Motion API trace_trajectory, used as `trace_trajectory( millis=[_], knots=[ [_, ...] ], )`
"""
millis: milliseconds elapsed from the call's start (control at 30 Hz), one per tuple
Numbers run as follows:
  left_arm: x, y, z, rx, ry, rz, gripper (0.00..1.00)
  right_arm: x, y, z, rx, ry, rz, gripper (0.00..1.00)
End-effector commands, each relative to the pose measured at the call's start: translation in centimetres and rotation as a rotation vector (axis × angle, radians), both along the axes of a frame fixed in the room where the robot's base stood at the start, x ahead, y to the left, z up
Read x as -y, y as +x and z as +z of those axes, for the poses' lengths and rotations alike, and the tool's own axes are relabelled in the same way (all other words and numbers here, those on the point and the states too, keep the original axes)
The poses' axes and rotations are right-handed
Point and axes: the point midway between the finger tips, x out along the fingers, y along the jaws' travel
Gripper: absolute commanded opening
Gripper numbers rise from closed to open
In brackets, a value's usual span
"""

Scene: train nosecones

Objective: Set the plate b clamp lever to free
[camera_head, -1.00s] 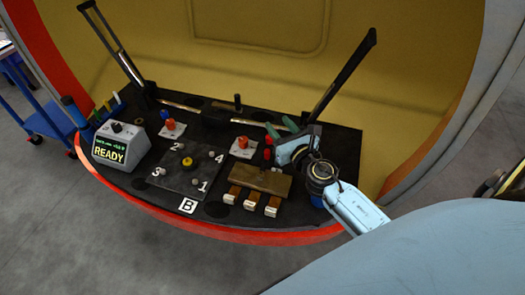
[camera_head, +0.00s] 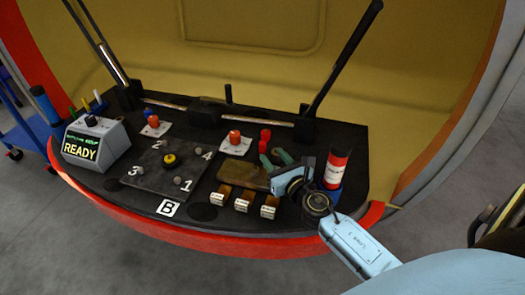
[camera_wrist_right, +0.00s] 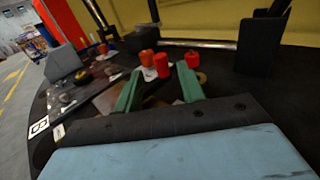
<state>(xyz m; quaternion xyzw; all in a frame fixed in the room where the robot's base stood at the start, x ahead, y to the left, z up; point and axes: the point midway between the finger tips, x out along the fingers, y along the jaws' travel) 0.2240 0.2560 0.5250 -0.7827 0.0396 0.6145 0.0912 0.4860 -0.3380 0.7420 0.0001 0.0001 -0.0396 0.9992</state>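Plate B is a dark square plate (camera_head: 150,180) with numbers 1 to 4, small grey knobs and a yellow-topped knob (camera_head: 169,160) in its middle. A "B" label (camera_head: 168,208) lies in front of it. I cannot tell which part is its clamp lever. Orange-red knobs stand on white cards behind the plate (camera_head: 154,122) and to its right (camera_head: 235,138). My right gripper (camera_head: 275,158) is right of the plate, by the red caps (camera_head: 265,142). In the wrist view its green fingers (camera_wrist_right: 160,88) are apart, with nothing held. My left gripper is out of view.
A display box (camera_head: 95,145) reading READY stands at left. A brown block (camera_head: 245,174) and labelled wooden pieces (camera_head: 243,200) lie near the right gripper. Tall black bars (camera_head: 345,60) rise at the back.

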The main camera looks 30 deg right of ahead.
Motion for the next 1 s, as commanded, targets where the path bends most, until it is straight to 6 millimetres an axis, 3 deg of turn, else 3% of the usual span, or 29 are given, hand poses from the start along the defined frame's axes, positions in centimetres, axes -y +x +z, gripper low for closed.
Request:
trace_trajectory(
  millis=[500, 900, 1000],
  knots=[
    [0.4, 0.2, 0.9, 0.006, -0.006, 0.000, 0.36, 0.5, 6.5, 0.1, 0.003, 0.000, 0.001, 0.39],
    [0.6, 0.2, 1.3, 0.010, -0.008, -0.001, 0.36, 0.6, 7.2, 0.1, 0.002, 0.000, 0.001, 0.39],
    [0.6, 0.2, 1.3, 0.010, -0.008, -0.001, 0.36, 0.6, 7.2, 0.1, 0.002, 0.000, 0.001, 0.26]
  ],
)
